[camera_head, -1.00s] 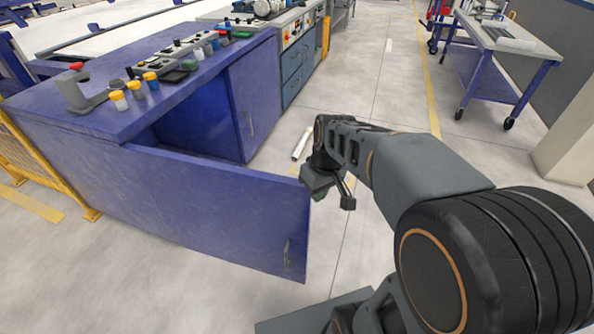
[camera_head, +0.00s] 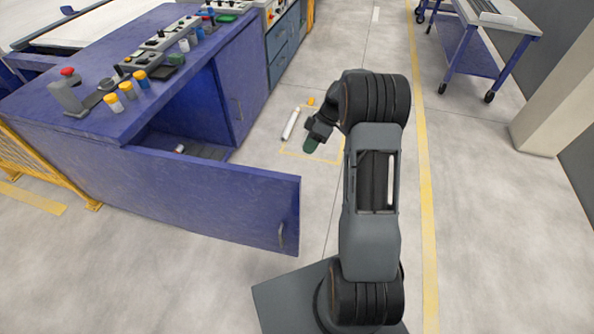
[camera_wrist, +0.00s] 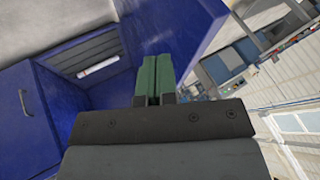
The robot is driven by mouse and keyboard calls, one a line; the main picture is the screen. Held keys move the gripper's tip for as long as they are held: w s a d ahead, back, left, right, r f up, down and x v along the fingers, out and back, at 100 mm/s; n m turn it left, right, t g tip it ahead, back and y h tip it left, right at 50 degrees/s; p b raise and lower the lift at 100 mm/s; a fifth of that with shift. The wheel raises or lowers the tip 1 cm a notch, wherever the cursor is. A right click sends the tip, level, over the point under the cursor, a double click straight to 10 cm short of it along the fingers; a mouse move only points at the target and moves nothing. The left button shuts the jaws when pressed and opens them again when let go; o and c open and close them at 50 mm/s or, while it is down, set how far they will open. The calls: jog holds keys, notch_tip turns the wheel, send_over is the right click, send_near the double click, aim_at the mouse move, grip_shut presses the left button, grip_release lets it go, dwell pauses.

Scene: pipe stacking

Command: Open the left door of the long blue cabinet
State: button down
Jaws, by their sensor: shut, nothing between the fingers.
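The long blue cabinet (camera_head: 60,105) stands at the left. Its left door (camera_head: 215,203) is swung wide open, out from the front, with a handle (camera_head: 281,235) near its free end. The right door (camera_head: 243,85) looks closed. My gripper (camera_head: 311,145) is to the right of the opening, above the floor and apart from the left door. In the wrist view its green fingers (camera_wrist: 155,78) are together with nothing between them. The open cabinet inside (camera_wrist: 85,50) shows there, with a white pipe (camera_wrist: 98,66) lying in it.
A white pipe (camera_head: 290,124) and a small orange thing (camera_head: 311,101) are on the floor near a yellow outline. Bottles (camera_head: 126,90) and devices stand on the cabinet top. A blue-legged table (camera_head: 485,40) stands at the back right. The floor at right is largely clear.

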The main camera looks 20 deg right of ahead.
jog(key=s+a+f, duration=0.4)
jog(key=a+f, duration=0.1)
jog(key=a, duration=0.1)
jog(key=shift+s, duration=0.3)
